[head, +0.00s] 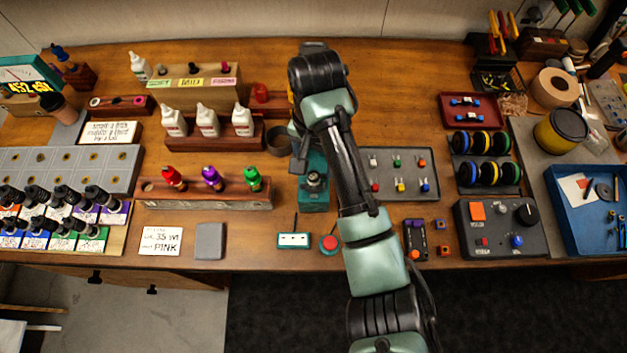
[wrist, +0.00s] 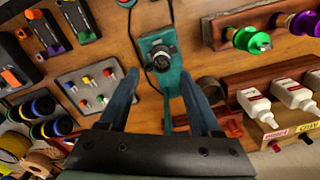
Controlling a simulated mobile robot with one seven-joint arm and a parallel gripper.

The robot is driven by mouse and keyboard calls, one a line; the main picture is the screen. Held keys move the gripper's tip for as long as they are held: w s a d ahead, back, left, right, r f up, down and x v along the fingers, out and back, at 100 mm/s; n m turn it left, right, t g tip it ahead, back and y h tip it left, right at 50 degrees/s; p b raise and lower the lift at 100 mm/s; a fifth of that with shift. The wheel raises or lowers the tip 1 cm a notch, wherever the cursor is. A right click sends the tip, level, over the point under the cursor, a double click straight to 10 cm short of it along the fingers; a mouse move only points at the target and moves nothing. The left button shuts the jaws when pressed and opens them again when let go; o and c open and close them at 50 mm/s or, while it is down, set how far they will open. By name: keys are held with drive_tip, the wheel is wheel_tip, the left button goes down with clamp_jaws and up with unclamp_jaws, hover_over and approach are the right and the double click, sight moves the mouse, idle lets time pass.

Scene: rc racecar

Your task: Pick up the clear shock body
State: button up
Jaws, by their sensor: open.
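A teal vise (head: 314,198) stands at the middle of the bench, left of my forearm. A small upright piece with a pale, clear-looking top and dark ring (head: 315,178) sits in it; it looks like the clear shock body, though too small to be sure. In the wrist view the piece (wrist: 161,61) shows on the teal vise (wrist: 174,82), ahead of and between my fingers. My gripper (wrist: 159,74) is open and empty, its two grey-blue fingers apart. In the head view my arm hides most of it.
A wooden rack (head: 205,198) with red, purple and green pieces stands left of the vise. White bottles (head: 208,120) stand behind it. A grey tray (head: 398,158) of small colored parts is right of the vise. A red button (head: 329,242) is in front.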

sight(314, 183)
wheel_tip(314, 183, down, 7)
drive_tip(key=p, duration=0.2)
drive_tip(key=shift+s+a, duration=0.15)
drive_tip(key=shift+r, duration=0.15)
clamp_jaws()
